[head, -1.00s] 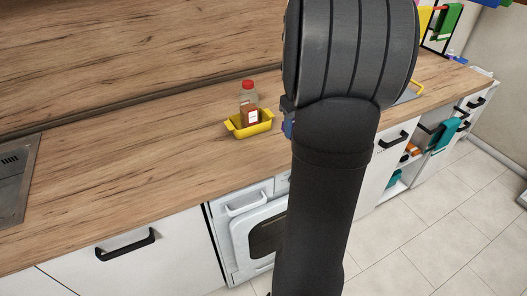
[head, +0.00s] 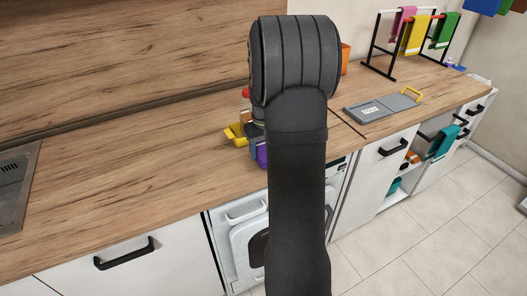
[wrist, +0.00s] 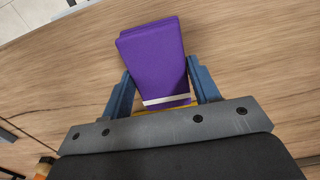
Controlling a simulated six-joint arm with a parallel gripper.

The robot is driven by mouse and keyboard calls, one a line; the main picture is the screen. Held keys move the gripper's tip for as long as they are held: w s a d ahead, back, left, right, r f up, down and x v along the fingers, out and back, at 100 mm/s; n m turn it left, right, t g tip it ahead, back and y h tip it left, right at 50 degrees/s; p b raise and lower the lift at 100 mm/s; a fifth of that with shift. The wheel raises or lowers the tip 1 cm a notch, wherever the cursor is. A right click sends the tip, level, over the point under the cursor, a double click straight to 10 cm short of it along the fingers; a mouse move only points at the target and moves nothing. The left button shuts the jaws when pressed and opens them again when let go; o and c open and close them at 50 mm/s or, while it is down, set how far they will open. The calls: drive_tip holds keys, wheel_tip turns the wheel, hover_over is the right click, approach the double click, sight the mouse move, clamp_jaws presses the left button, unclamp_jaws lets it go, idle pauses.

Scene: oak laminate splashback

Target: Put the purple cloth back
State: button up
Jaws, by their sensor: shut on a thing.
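The purple cloth (wrist: 152,62) is held between the two blue fingers of my gripper (wrist: 163,92) in the wrist view. It looks folded, with a pale stripe near its lower edge. In the head view only a small part of the purple cloth (head: 262,154) shows beside my arm, and my gripper (head: 257,140) is mostly hidden behind my arm. The cloth is over the wooden worktop near its front edge. A drying rack (head: 388,45) at the back right carries pink, yellow and green cloths.
A yellow dish (head: 236,134) with a red-capped bottle (head: 245,93) is partly hidden behind my arm. A grey board with a yellow handle (head: 384,106) lies on the worktop (head: 120,190) before the rack. A teal cloth (head: 443,141) hangs at the cabinets. The left worktop is clear.

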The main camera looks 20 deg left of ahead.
drive_tip(key=shift+f, duration=0.6)
drive_tip(key=shift+f, duration=0.1)
drive_tip(key=o, duration=0.9)
wheel_tip(320, 180, up, 12)
drive_tip(key=shift+r, duration=0.1)
wheel_tip(320, 180, down, 12)
drive_tip(key=shift+r, duration=1.9)
